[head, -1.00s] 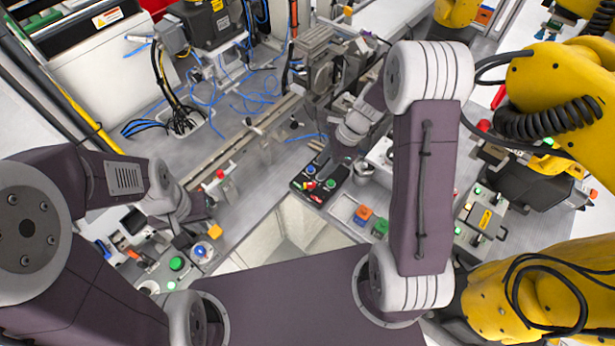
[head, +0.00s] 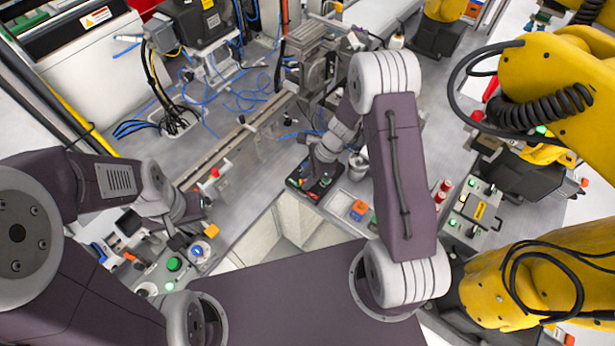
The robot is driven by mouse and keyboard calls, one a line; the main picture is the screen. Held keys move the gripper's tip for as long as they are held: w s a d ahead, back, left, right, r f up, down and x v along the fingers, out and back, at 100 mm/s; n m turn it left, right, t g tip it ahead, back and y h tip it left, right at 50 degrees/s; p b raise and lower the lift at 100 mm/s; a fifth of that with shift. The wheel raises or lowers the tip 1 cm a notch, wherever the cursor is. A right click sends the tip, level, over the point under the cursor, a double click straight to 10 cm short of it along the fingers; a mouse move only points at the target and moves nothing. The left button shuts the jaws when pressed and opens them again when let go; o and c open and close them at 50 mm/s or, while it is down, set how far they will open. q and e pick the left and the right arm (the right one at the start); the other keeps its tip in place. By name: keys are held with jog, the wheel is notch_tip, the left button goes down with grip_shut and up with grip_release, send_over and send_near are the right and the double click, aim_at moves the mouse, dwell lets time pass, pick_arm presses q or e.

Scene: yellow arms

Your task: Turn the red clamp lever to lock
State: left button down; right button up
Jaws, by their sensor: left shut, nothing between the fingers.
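A small red-tipped lever (head: 215,172) stands on a pale fixture beside the metal rail, left of the middle in the head view. It looks like the red clamp lever; its exact angle is too small to tell. My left gripper (head: 190,212) is shut and empty, low and just left of the lever, apart from it in the picture. Its fingertips are hard to make out. My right gripper (head: 318,180) points down over a black button box (head: 300,186) and covers part of it. Its fingers are too hidden to tell open from shut.
The metal rail (head: 232,140) runs diagonally to a grey vise-like machine (head: 312,65). Blue cables lie loose behind it. Yellow robot arms (head: 550,85) crowd the right. Bare bench lies between lever and button box.

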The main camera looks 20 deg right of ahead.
grip_shut()
jog(key=shift+r+n, duration=0.1)
jog(key=shift+n, duration=0.2)
jog(key=shift+w+n+g+p, duration=0.1)
jog(key=shift+n+g+p, duration=0.5)
jog(key=shift+n, duration=0.4)
jog(key=shift+n+p, duration=0.3)
jog(key=shift+n, duration=0.5)
jog(key=shift+w+n+g+h, duration=0.1)
jog(key=shift+n+g+h, duration=0.2)
jog(key=shift+n+g, duration=0.5)
jog(key=n+g+h+b, duration=0.1)
jog(key=n, duration=0.5)
jog(key=shift+w+a+n, duration=0.1)
jog(key=shift+n, duration=0.2)
jog(key=n+g+h+b, duration=0.1)
jog(key=n+h, duration=0.1)
jog(key=n, duration=0.3)
jog(key=shift+a, duration=0.1)
jog(key=shift+n+h, duration=0.3)
jog(key=shift+n, duration=0.1)
